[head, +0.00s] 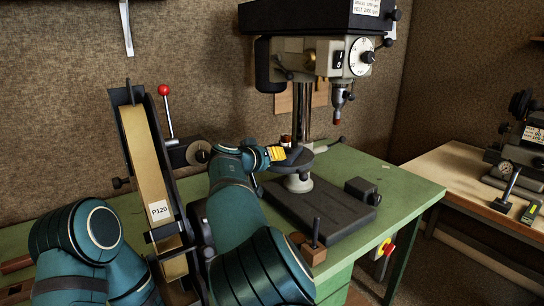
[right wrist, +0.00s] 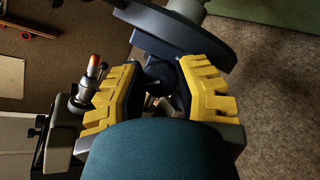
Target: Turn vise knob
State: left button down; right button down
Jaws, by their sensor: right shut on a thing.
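My right gripper (head: 275,153) reaches the round drill press table from the left, its yellow fingers showing in the head view. In the right wrist view the yellow fingers (right wrist: 158,80) are closed around a small dark knob (right wrist: 158,69) beside the round blue-grey table (right wrist: 205,38). The knob is partly covered by the fingers, and the head view hides it behind the gripper. I cannot clearly make out a vise body around it. My left arm is at the lower left of the head view; its gripper is out of view.
The drill press (head: 350,60) stands over the gripper, its red-tipped chuck (head: 338,108) above and right. A belt sander (head: 146,155) stands left of my right arm. A black block (head: 362,187) and a wooden block with a dark peg (head: 313,252) are on the green bench (head: 408,190).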

jog(key=shift+d, duration=0.1)
dwell(0.4)
jog(key=c, duration=0.6)
grip_release()
jog(key=shift+f, duration=0.1)
jog(key=v, duration=1.2)
